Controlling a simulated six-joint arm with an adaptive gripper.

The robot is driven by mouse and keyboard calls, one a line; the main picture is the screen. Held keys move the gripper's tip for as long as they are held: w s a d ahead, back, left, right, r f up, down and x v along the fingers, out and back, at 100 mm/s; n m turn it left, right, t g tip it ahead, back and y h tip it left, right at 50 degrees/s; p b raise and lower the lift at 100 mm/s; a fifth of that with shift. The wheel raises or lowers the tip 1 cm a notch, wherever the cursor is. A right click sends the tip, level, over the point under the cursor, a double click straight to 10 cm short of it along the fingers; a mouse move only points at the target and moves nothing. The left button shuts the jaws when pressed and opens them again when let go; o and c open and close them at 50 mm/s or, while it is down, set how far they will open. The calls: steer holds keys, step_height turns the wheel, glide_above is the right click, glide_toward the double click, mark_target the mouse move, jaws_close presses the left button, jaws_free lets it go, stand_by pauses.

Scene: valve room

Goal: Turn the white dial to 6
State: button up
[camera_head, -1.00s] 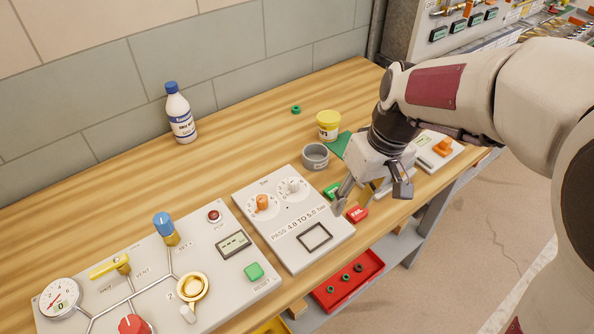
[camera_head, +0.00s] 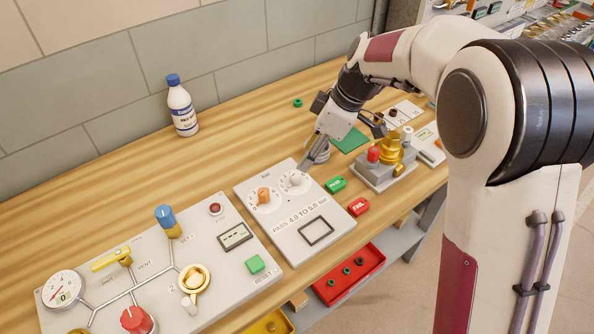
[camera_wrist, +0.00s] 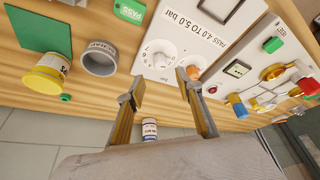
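The white dial (camera_head: 296,179) is a small round knob on a printed number ring. It sits on the white panel (camera_head: 286,240) marked "PASS 4.0 TO 5.0 bar", right of a similar orange dial (camera_head: 264,196). In the wrist view the white dial (camera_wrist: 160,60) shows ahead of the gripper, with a 6 visible on its ring. Its exact pointer setting is too small to read. My gripper (camera_head: 342,148) is open and empty. One fingertip is close to the dial's right side in the head view; I cannot tell whether they touch.
Green PASS (camera_head: 335,184) and red FAIL (camera_head: 358,206) blocks lie right of the panel. A grey block with a brass valve (camera_head: 391,150) stands farther right. A grey ring cup (camera_wrist: 99,58) and yellow tub (camera_wrist: 46,74) are near the gripper. The valve board (camera_head: 140,280) is left.

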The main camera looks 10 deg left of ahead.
mark_target(296, 174)
steer(key=shift+n, duration=0.4)
steer(key=shift+f, duration=0.15)
steer(key=shift+x, duration=3.8)
jaws_close()
